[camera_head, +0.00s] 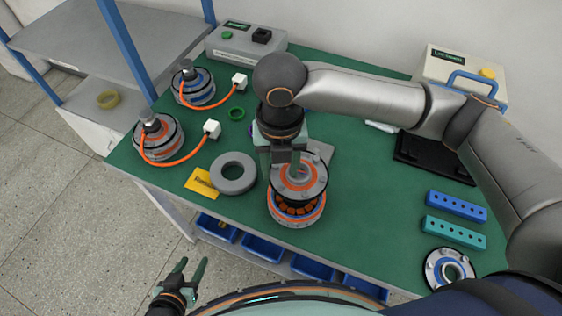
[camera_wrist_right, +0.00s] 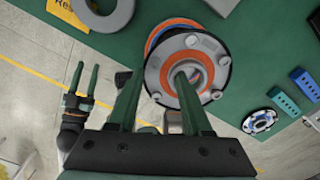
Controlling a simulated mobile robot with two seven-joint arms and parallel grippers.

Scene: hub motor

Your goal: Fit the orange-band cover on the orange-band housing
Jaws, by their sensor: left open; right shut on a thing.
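The orange-band cover (camera_head: 314,187) is a grey disc with a dark rim and an orange ring. It is above the orange-band housing (camera_head: 297,217), whose copper windings show in the gap below the cover. My right gripper (camera_head: 282,165) is shut on the cover. In the right wrist view its fingers (camera_wrist_right: 160,95) straddle the cover's ring (camera_wrist_right: 216,52), with one finger over the central hole. Whether the cover touches the housing anywhere cannot be told. My left gripper (camera_head: 187,277) is open and empty, off the front table edge; it also shows in the right wrist view (camera_wrist_right: 82,88).
A grey ring (camera_head: 217,172) and yellow label (camera_head: 199,186) lie left of the housing. Two cabled motors (camera_head: 158,140) stand at the left. A blue-band cover (camera_head: 433,269), teal block (camera_head: 455,232) and blue block (camera_head: 457,206) lie right. Green tabletop between is clear.

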